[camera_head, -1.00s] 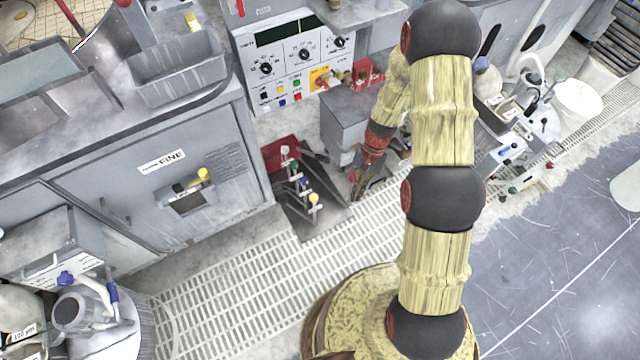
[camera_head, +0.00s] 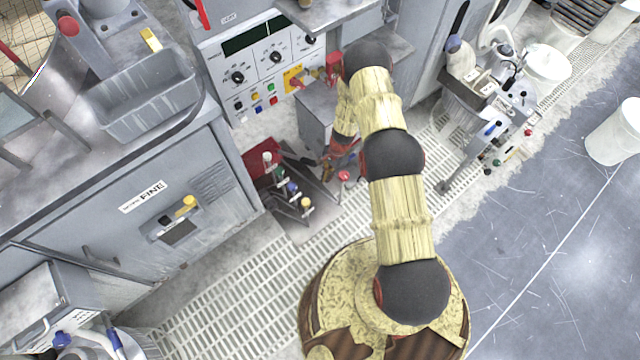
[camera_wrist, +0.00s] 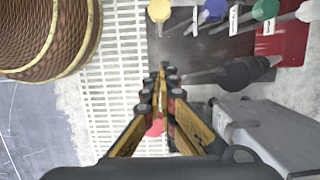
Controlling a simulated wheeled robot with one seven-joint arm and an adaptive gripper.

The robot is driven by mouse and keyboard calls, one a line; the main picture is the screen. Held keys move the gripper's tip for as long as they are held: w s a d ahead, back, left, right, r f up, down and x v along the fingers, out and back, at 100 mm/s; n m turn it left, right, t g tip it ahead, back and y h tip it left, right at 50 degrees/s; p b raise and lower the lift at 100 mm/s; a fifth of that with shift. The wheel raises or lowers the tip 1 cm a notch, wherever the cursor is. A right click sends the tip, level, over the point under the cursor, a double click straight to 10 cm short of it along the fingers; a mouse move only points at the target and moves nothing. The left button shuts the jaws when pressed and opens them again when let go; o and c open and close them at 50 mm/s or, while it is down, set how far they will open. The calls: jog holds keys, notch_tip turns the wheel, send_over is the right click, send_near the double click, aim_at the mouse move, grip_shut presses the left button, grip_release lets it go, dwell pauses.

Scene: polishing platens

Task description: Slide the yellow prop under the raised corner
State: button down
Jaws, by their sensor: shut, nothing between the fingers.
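My gripper (camera_wrist: 161,72) is shut and empty, pointing down past a dark plate with a row of coloured knobs. In the head view my gripper (camera_head: 327,172) is small and partly hidden by my arm. Yellow things are a yellow-topped knob (camera_head: 306,203) on the dark plate, also in the wrist view (camera_wrist: 158,10), a small yellow piece (camera_head: 151,39) on the counter behind a grey tub, and a yellow knob (camera_head: 187,203) on the FINE cabinet. I cannot tell which is the prop. No raised corner is clearly recognisable.
A red ball-topped thing (camera_head: 343,176) stands beside my gripper, partly behind the fingers in the wrist view (camera_wrist: 156,127). A grey box (camera_head: 317,112) stands close by. The control panel (camera_head: 262,62) is behind. White floor grating (camera_head: 240,285) and blue-grey floor (camera_head: 540,240) are mostly open.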

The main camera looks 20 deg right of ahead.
aim_at(303, 205)
jog(key=s+a+f+b, duration=0.2)
jog(key=a+f+b, duration=0.2)
jog(key=a+f, duration=0.2)
jog(key=shift+d+x, duration=0.3)
jog(key=shift+x, duration=1.05)
jog(key=shift+w+a+f, duration=0.1)
jog(key=a, duration=0.2)
jog(key=s+a+b, duration=0.1)
jog(key=a, duration=0.1)
jog(key=s+a, duration=0.1)
jog(key=a, duration=0.1)
jog(key=shift+a, duration=0.1)
jog(key=shift+s, duration=0.1)
jog(key=w+d+r+p, duration=0.2)
jog(key=d+r, duration=0.4)
jog(key=r, duration=0.3)
jog(key=shift+r+p, duration=0.35)
jog(key=shift+p, duration=0.3)
